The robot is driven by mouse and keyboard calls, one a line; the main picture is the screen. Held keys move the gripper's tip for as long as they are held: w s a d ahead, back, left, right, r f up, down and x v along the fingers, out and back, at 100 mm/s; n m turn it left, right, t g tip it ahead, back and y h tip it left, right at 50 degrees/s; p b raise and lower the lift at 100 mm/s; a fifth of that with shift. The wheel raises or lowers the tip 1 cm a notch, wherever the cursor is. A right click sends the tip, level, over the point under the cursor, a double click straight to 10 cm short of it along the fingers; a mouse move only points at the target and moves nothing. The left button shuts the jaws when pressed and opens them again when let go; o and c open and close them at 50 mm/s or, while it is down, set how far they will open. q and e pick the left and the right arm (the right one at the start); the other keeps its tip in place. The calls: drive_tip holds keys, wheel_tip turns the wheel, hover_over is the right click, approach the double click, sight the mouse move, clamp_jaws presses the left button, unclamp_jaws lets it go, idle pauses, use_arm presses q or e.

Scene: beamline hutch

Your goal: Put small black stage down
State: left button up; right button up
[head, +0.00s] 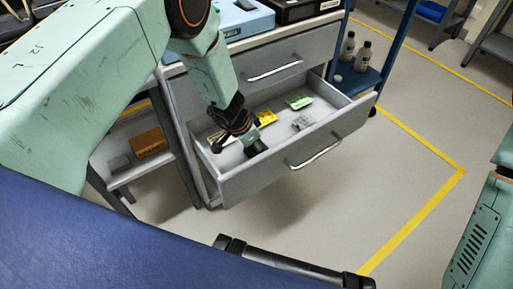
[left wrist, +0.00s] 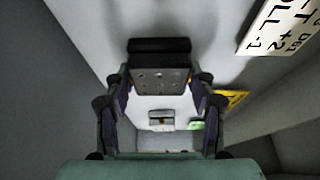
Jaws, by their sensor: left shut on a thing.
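My left gripper (head: 245,133) reaches down into the open drawer (head: 235,190). In the left wrist view the left gripper (left wrist: 160,88) is shut on the small black stage (left wrist: 160,72), a dark block with small holes on its face. The stage sits between the two fingers, over the drawer's pale floor. In the head view the stage (head: 256,148) shows as a dark block just below the fingers, near the drawer's front wall. I cannot tell whether it touches the drawer floor. My right gripper is not in view.
The drawer also holds a yellow card (head: 266,118), a green item (head: 299,102), a small grey part (head: 302,122) and a white label with black text (left wrist: 281,28). A closed drawer (head: 270,62) is above. Bottles (head: 362,56) stand on a blue cart to the right.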

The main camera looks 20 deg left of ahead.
use_arm(q)
drive_tip(key=shift+r, duration=0.15)
drive_tip(key=shift+f+b, duration=0.2)
drive_tip(key=shift+b, duration=0.1)
drive_tip(key=o, duration=1.4)
drive_tip(key=shift+r+p, duration=0.5)
drive_tip(key=p+v, duration=0.2)
drive_tip(key=v, duration=0.9)
drive_tip(key=shift+s+r, duration=0.15)
drive_tip(key=shift+s, duration=0.05)
drive_tip(key=shift+a, duration=0.15)
